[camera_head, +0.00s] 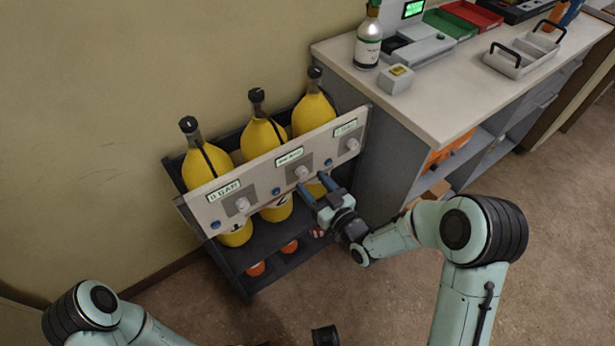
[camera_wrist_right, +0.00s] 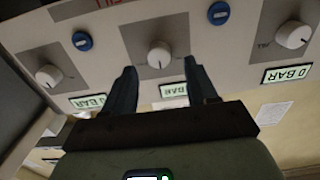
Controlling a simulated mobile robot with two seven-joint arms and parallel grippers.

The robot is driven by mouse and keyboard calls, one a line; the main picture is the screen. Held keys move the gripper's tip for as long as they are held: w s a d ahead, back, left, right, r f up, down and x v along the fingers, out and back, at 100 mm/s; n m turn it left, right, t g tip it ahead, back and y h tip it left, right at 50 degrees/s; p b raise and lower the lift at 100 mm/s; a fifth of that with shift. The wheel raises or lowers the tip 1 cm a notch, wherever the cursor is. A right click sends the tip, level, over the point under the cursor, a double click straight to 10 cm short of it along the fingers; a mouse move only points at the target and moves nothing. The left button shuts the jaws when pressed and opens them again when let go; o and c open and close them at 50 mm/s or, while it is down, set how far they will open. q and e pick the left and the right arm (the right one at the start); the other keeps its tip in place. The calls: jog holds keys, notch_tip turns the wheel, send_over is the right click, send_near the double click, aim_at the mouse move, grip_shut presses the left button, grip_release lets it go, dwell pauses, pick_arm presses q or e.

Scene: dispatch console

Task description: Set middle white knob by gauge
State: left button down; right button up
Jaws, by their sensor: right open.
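A pale panel (camera_head: 265,172) with three white knobs fronts a dark rack. The middle white knob (camera_head: 302,172) sits below its small gauge display (camera_head: 289,156), too small to read here. In the right wrist view the middle knob (camera_wrist_right: 159,55) lies between the two finger lines, just beyond the tips. My right gripper (camera_head: 313,187) is open in front of the panel, near the middle knob, with nothing held.
The left knob (camera_head: 242,204) and right knob (camera_head: 352,144) flank the middle one, with blue buttons between. Yellow cylinders (camera_head: 313,112) stand behind the panel. A counter (camera_head: 440,105) with a bottle (camera_head: 368,45) and trays stands at right. The floor in front is mostly clear.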

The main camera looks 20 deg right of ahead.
aim_at(303, 175)
pick_arm(q)
jog(key=shift+w, duration=0.1)
pick_arm(e)
jog(key=shift+x, duration=1.6)
jog(key=shift+c, duration=0.3)
jog(key=c, duration=1)
jog(key=shift+o, duration=0.2)
jog(key=shift+f+n+b, duration=0.15)
jog(key=shift+n+b, duration=0.25)
jog(key=shift+b, duration=0.05)
pick_arm(q)
jog(key=w+a+f+t+y+b, duration=0.25)
jog(key=w+a+f+b, duration=0.25)
jog(key=w+f, duration=0.3)
pick_arm(e)
jog(key=n, duration=0.5)
jog(key=shift+n, duration=0.3)
jog(key=n+b, duration=0.4)
jog(key=shift+a+n, duration=0.1)
jog(key=shift+n, duration=0.3)
pick_arm(q)
jog(key=s+f+n+g+h, duration=0.1)
jog(key=s+f+g, duration=0.2)
jog(key=s+f, duration=0.3)
jog(key=shift+s+a, duration=0.3)
jog(key=shift+s, duration=1.15)
pick_arm(e)
jog(key=shift+s+n, duration=0.1)
jog(key=shift+n, duration=0.4)
jog(key=o, duration=1)
